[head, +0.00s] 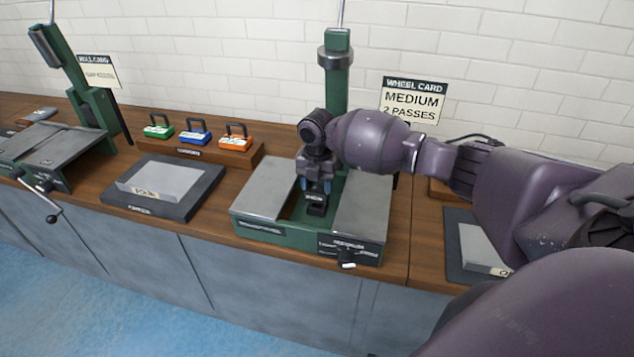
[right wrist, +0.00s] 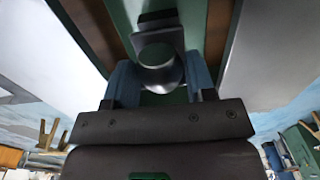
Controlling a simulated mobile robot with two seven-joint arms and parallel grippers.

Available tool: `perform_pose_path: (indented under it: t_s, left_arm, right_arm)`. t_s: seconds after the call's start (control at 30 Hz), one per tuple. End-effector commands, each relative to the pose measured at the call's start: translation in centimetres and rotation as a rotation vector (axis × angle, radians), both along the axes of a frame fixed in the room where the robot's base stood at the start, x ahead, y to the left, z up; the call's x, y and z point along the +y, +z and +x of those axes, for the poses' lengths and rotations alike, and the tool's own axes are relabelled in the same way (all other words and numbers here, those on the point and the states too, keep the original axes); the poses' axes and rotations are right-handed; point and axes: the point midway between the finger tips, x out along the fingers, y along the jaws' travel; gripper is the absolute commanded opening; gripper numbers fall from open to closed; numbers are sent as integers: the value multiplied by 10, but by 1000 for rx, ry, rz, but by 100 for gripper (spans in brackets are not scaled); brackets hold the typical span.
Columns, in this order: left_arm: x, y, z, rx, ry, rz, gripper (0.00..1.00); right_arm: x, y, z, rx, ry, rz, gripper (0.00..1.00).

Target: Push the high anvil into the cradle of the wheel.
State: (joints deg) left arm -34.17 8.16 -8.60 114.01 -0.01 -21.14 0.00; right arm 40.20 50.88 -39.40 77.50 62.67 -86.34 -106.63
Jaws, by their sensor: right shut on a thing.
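The wheel is a green machine (head: 337,85) with a tall post and two grey plates beside a central slot. My right gripper (head: 317,186) is low over that slot, pointing down. In the right wrist view its two blue fingers (right wrist: 160,85) are shut on a dark, rounded piece (right wrist: 158,68), seemingly the high anvil. A small black labelled block (head: 316,203) shows just below the fingers. A black bracket (right wrist: 157,24) lies just beyond the held piece. The cradle is mostly hidden by my gripper, so I cannot tell whether the anvil is seated. My left gripper is out of view.
A wheel card (head: 414,101) reads "MEDIUM 2 PASSES". A wooden rack (head: 180,153) holds green, blue and orange handled pieces. A dark mat (head: 128,196) with a grey sheet lies to the left. Another green machine (head: 98,108) stands at far left.

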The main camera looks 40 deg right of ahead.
Motion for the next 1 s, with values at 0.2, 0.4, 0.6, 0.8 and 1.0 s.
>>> perform_pose_path:
  t_s: [0.2,0.4,0.6,0.8,1.0]
  left_arm:
    - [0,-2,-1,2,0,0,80]
    - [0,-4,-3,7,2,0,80]
    - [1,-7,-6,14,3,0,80]
    - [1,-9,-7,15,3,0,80]
    - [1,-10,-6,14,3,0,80]
  right_arm:
    - [0,-3,1,-4,0,0,22]
    - [0,-6,1,-4,0,0,22]
    - [0,-10,1,-3,0,1,22]
    - [0,-13,1,-2,0,1,22]
    - [0,-17,1,-2,0,1,22]
